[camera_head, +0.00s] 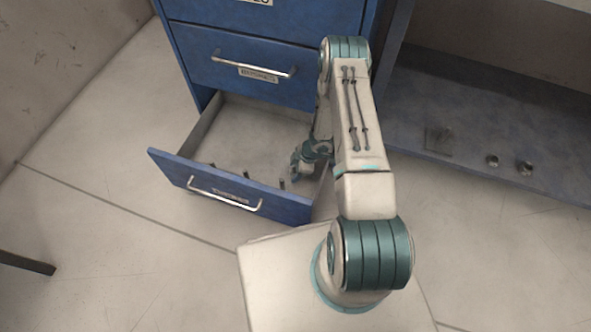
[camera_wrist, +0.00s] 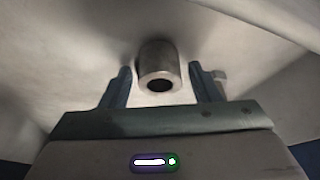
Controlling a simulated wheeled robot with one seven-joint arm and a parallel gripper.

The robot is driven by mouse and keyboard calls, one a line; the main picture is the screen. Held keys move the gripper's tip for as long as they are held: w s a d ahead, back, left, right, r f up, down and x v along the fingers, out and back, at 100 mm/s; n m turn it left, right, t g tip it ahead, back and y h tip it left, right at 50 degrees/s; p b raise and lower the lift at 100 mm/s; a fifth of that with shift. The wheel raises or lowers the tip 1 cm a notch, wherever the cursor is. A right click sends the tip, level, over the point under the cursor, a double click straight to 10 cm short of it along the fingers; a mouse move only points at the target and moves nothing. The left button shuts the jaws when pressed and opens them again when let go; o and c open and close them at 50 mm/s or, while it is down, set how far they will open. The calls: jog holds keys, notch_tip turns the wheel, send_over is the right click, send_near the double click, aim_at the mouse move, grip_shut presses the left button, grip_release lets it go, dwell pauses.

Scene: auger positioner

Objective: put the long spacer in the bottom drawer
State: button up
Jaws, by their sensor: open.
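The bottom drawer (camera_head: 215,190) of the blue cabinet is pulled out. My gripper (camera_head: 297,168) is low inside its right part in the head view. In the wrist view my gripper (camera_wrist: 160,72) is open, with a finger on each side of a hollow metal cylinder (camera_wrist: 158,62), which looks like the spacer. The cylinder is between or just beyond the fingertips, with gaps showing on both sides. Its open end faces the camera. I cannot tell whether it rests on the drawer floor. The cylinder cannot be made out in the head view.
Several small dark upright pieces (camera_head: 282,184) stand along the drawer's front inside. Another metal piece (camera_wrist: 220,78) shows behind the right finger. The closed drawer above (camera_head: 225,62) overhangs the back. A low shelf (camera_head: 470,125) at right holds a few small parts.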

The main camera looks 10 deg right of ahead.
jog(key=p+v, duration=0.4)
jog(key=v, duration=0.8)
jog(key=shift+a, duration=0.1)
dwell(0.9)
